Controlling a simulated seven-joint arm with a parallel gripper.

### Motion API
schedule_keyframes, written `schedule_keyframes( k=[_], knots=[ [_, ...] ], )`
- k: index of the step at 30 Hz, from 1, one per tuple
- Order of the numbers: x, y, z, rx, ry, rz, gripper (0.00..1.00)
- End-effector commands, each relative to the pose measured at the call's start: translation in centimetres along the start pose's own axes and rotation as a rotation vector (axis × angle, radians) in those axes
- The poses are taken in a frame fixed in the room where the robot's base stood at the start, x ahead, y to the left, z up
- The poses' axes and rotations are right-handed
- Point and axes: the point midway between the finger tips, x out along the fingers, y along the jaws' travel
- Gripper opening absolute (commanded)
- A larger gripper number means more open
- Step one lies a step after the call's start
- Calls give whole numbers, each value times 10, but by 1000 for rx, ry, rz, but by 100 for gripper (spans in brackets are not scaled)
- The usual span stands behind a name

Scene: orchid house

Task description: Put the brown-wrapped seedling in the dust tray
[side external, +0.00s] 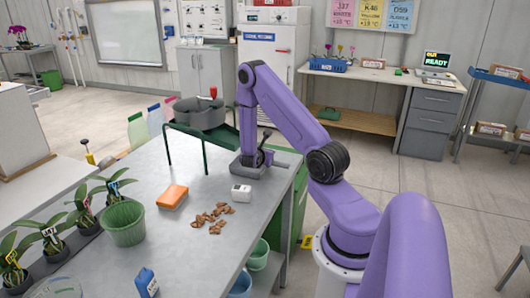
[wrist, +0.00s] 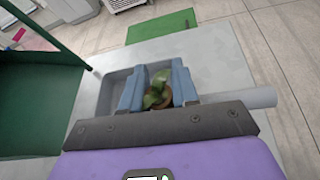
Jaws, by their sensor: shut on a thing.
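The brown-wrapped seedling (wrist: 156,95), green leaves above a small brown wrap, is between the two blue fingers of my gripper (wrist: 157,92) in the wrist view. My gripper is shut on it. Behind and around the fingers is a shallow grey tray with a round handle to the right, which looks like the dust tray (wrist: 113,84). The seedling is over the tray; I cannot tell whether it touches its floor. In the side view my gripper (side external: 258,155) is low over the grey tray (side external: 246,173) at the table's far right. The seedling cannot be made out there.
A green stand with a grey basin (side external: 200,113) is just left of my gripper. Nearer on the table are a white block (side external: 241,194), brown bark pieces (side external: 216,216), an orange block (side external: 172,196) and a green pot (side external: 123,223). Potted orchids line the left.

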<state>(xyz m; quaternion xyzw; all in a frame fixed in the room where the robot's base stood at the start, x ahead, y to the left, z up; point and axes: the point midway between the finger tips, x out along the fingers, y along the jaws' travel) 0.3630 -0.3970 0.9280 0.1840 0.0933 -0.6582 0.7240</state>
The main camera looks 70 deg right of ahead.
Motion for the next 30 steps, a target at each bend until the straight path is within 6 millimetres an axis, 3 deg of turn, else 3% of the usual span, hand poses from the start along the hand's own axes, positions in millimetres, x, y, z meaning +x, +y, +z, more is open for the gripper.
schedule_keyframes(
  k=[5, 6, 7, 8, 17, 22, 30],
  knots=[
    [2, -1, -4, 0, 0, 0, 1],
    [2, 0, -4, 0, 0, 1, 42],
    [2, 0, -4, 0, 0, 1, 52],
    [2, 0, -4, 0, 0, 1, 55],
    [1, -1, -3, 0, 0, 0, 55],
    [-3, 1, 7, 1, -1, 1, 55],
    [-57, 3, 6, -3, 1, 6, 55]
  ],
)
